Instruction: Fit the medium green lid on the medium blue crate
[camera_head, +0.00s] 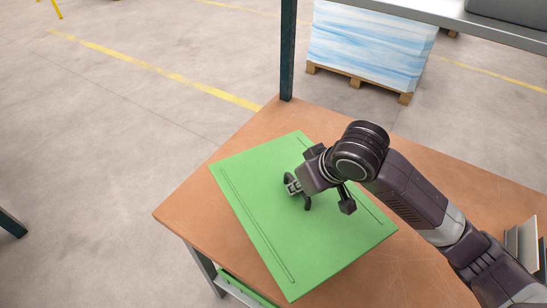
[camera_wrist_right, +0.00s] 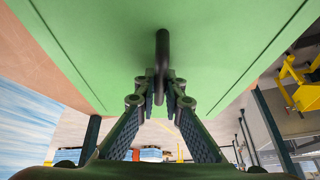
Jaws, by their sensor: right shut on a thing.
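The green lid (camera_head: 265,215) is a large flat rectangle over the wooden table top, turned at an angle. A black loop handle (camera_head: 307,202) stands up from its middle. My right gripper (camera_head: 294,186) is at this handle. In the right wrist view the fingers (camera_wrist_right: 161,88) are shut on the black handle (camera_wrist_right: 162,50), with the green lid (camera_wrist_right: 100,45) filling the upper picture. I cannot tell whether the lid rests on the table or is held just above it. No blue crate is visible. My left gripper is not in view.
The wooden table (camera_head: 180,212) has bare margins around the lid. A dark post (camera_head: 288,50) rises at its far edge. Upright panels (camera_head: 524,245) stand at the right. A green item (camera_head: 245,289) lies below the table. A wrapped stack (camera_head: 370,45) sits on a pallet beyond.

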